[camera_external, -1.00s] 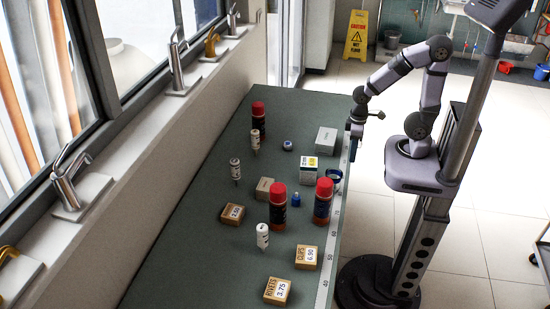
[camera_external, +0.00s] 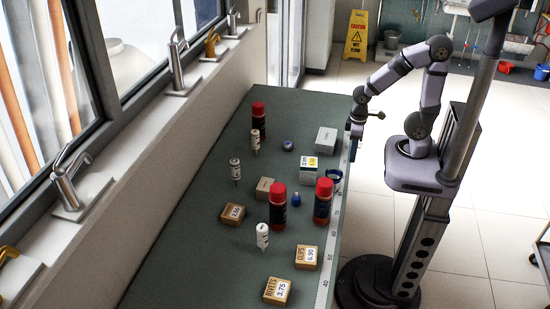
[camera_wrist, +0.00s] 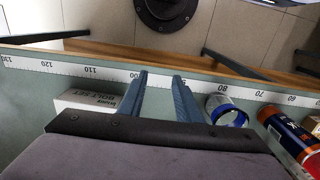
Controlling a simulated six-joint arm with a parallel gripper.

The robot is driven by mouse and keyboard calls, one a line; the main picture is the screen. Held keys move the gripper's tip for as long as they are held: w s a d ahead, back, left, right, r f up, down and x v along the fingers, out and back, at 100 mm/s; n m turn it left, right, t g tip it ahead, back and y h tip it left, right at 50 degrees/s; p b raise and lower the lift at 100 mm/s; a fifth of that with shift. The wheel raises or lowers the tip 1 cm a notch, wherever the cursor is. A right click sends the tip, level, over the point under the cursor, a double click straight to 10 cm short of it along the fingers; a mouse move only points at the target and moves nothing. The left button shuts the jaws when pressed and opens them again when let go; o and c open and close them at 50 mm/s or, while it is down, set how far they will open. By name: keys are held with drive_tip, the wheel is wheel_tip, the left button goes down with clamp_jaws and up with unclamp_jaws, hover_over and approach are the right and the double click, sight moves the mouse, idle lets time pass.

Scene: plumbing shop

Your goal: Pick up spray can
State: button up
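Three spray cans with red caps and dark bodies stand upright on the green table: one at the far left (camera_external: 258,122), one in the middle (camera_external: 278,208), and one near the right edge (camera_external: 323,203). A spray can (camera_wrist: 288,132) with a red, blue and orange body also shows at the right of the wrist view. My gripper (camera_external: 355,130) is over the table's right edge, apart from all the cans. In the wrist view, my gripper (camera_wrist: 159,82) has its two blue fingers spread with nothing between them.
White tubes (camera_external: 262,237), a small blue bottle (camera_external: 296,199) and labelled boxes (camera_external: 277,291) stand among the cans. The table's far end is clear.

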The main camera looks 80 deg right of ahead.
drive_tip(key=shift+o, duration=0.4)
drive_tip(key=o, duration=0.8)
